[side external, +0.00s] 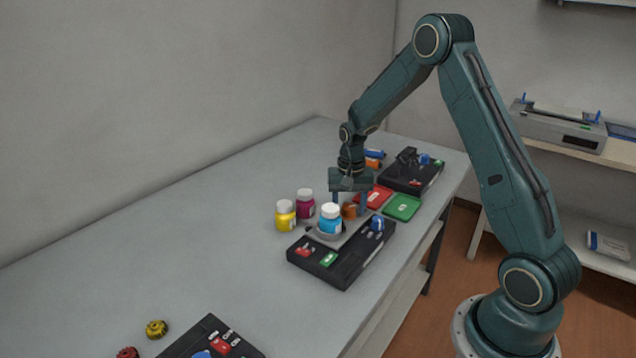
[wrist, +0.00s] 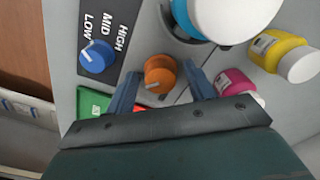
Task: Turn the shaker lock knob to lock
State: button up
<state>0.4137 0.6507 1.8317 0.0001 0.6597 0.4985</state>
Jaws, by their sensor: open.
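The orange lock knob (wrist: 160,72) sits beside the cyan bottle in the wrist view, with a short pale mark on its lower left. It also shows in the side view (side external: 349,211), partly behind the bottle. My gripper (side external: 349,203) is open and points down at the knob. Its two blue fingers stand on either side of the knob, apart from it as far as I can tell; their exact height is unclear. The shaker (side external: 345,262) is a black unit with red and green buttons and a blue LOW/MID/HIGH knob (wrist: 97,56). The cyan bottle (side external: 330,218) stands upright on its round platform.
A magenta bottle (side external: 305,203) and a yellow bottle (side external: 285,215) stand close to the shaker. Red (side external: 378,196) and green (side external: 402,207) pads lie behind it, near another black unit (side external: 412,172). A third black unit (side external: 212,340) is in front. The table's left side is clear.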

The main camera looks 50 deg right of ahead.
aim_at(349, 208)
notch_tip(349, 208, up, 14)
dwell(0.7)
jog(key=s+a+r+n+t, duration=0.3)
jog(key=s+a+r+n, duration=0.2)
jog(key=s+a+r, duration=0.55)
jog(key=s+a+n+t, duration=0.2)
jog(key=s+a+n, duration=0.3)
jog(key=s, duration=0.8)
jog(key=a, duration=0.3)
jog(key=shift+s+f+t, duration=0.25)
jog(key=shift+s+t, duration=0.05)
jog(key=shift+s, duration=0.1)
